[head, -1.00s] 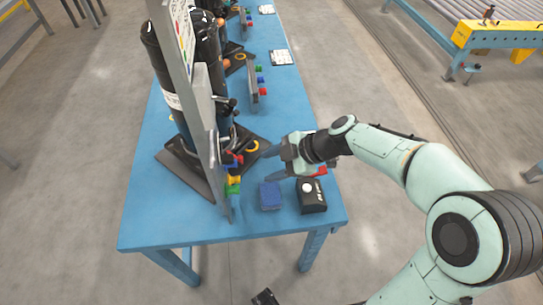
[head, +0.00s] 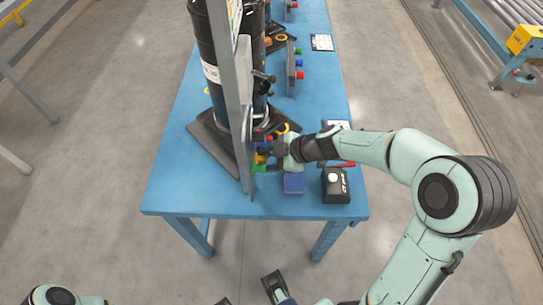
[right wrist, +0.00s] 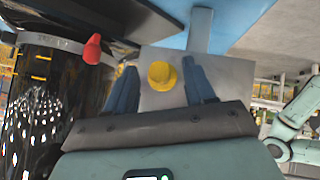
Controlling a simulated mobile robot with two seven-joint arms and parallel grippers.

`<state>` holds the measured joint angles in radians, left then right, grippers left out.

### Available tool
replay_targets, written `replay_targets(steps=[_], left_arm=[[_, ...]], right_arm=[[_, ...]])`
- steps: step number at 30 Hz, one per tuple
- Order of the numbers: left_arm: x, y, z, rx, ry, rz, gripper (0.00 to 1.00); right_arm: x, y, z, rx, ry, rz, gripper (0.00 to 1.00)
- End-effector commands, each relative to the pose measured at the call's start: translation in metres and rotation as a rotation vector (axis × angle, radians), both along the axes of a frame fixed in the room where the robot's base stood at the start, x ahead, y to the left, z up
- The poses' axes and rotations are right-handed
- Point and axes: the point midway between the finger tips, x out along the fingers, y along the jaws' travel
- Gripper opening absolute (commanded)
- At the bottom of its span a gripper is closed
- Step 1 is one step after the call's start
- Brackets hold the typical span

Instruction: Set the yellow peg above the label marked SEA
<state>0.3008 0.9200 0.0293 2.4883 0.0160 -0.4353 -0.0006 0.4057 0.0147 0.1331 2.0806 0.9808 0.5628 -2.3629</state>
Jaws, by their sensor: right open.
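The yellow peg (right wrist: 162,75) sits on a grey plate between the spread fingers of my right gripper (right wrist: 160,85) in the right wrist view. A gap shows on both sides of the peg, so the gripper is open and not holding it. In the head view my right gripper (head: 270,155) is at the upright grey board (head: 246,120), close to the yellow peg (head: 260,159), which is partly hidden. A red peg (right wrist: 92,49) stands to the left in the right wrist view. A green peg (head: 259,168) is just below the yellow one in the head view. No SEA label is legible.
A blue block (head: 293,183) and a black box with a white button (head: 335,185) stand on the blue table (head: 190,188) near its front edge. Dark cylinders (head: 212,70) stand behind the board. A second board with pegs (head: 291,68) is farther back.

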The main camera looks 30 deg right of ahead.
Motion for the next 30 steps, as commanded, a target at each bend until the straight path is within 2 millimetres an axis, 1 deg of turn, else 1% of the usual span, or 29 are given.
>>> replay_targets(steps=[2, 3, 5, 6, 7, 9, 10, 11, 12, 25, 30], left_arm=[[0.0001, 0.0001, 0.0001, 0.0, 0.0, 0.0, 0.43], [0.0, 0.0, 0.0001, 0.0, 0.0, 0.0, 0.43], [0.0001, 0.0002, 0.0001, 0.0, 0.0, 0.0, 0.43], [0.0, 0.0001, 0.0001, 0.0, 0.0, 0.0, 0.43], [0.0001, 0.0001, 0.0, 0.0, 0.0, 0.0, 0.43], [0.0001, 0.0001, 0.0, 0.0, 0.0, 0.0, 0.43], [0.0, 0.0001, 0.0, 0.0, 0.0, 0.0, 0.43], [0.0001, 0.0001, 0.0, 0.0, 0.0, 0.0, 0.43], [0.0001, 0.0001, 0.0, 0.0, 0.0, 0.0, 0.43], [-0.0001, 0.0001, -0.0006, 0.0, 0.0, 0.0, 0.43], [-0.0006, 0.0001, -0.0053, 0.0, 0.002, 0.0, 0.43]], right_arm=[[-0.0001, 0.0001, 0.0001, 0.0, 0.0, 0.0, 0.54], [-0.0001, 0.0001, 0.0001, 0.0, 0.0, 0.0, 0.41], [-0.0002, 0.0, 0.0001, 0.0, 0.001, 0.001, 0.21], [-0.0002, 0.0, 0.0001, 0.0, 0.001, 0.001, 0.08], [-0.0002, 0.0, 0.0001, 0.0, 0.001, 0.001, 0.0], [-0.0002, -0.0001, 0.0002, 0.0, 0.001, 0.001, 0.0], [-0.0003, 0.0, 0.0001, 0.0, 0.001, 0.001, 0.13], [-0.0003, 0.0, 0.0001, 0.0, 0.001, 0.001, 0.04], [-0.0002, -0.0001, 0.0002, 0.0, 0.001, 0.001, 0.0], [-0.0008, -0.0009, 0.0002, 0.0, 0.001, 0.001, 0.0], [-0.0029, -0.0052, -0.0008, 0.001, 0.0, -0.001, 0.0]])
